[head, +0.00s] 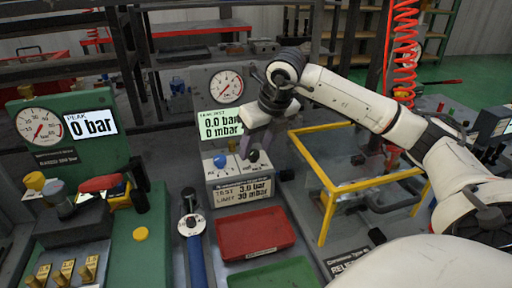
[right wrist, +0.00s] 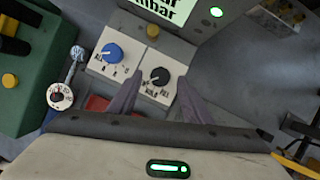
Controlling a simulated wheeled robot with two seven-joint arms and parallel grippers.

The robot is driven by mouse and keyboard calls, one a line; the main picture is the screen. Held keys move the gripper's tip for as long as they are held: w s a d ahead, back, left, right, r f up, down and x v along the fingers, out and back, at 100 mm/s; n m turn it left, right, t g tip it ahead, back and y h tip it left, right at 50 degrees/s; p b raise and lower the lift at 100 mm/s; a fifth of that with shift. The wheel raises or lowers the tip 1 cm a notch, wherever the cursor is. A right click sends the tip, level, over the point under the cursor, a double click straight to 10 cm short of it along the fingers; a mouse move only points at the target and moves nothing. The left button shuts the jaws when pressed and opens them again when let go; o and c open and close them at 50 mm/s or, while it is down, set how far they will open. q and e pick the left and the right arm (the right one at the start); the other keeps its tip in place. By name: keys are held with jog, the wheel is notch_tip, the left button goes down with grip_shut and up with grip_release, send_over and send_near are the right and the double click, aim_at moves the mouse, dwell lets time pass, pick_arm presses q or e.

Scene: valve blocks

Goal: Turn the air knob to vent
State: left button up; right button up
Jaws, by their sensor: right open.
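A panel front (head: 238,192) under a gauge stand carries a blue knob (head: 220,161) on the left and a black knob (head: 253,157) on the right. In the right wrist view the blue knob (right wrist: 112,52) and the black knob (right wrist: 160,76) show with small labels, too small to tell surely which is air. My right gripper (head: 256,147) is open at the black knob. In the wrist view its two fingers (right wrist: 159,86) point to either side of the black knob; I cannot tell whether they touch it. My left gripper is not in view.
The stand's screen (head: 220,125) reads 0.0 bar and 0 mbar. A red tray (head: 230,236) and a green tray (head: 275,275) lie in front. A yellow frame (head: 365,186) is to the right, below my right arm.

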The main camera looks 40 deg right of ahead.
jog(key=v, duration=0.9)
jog(key=shift+r, duration=0.25)
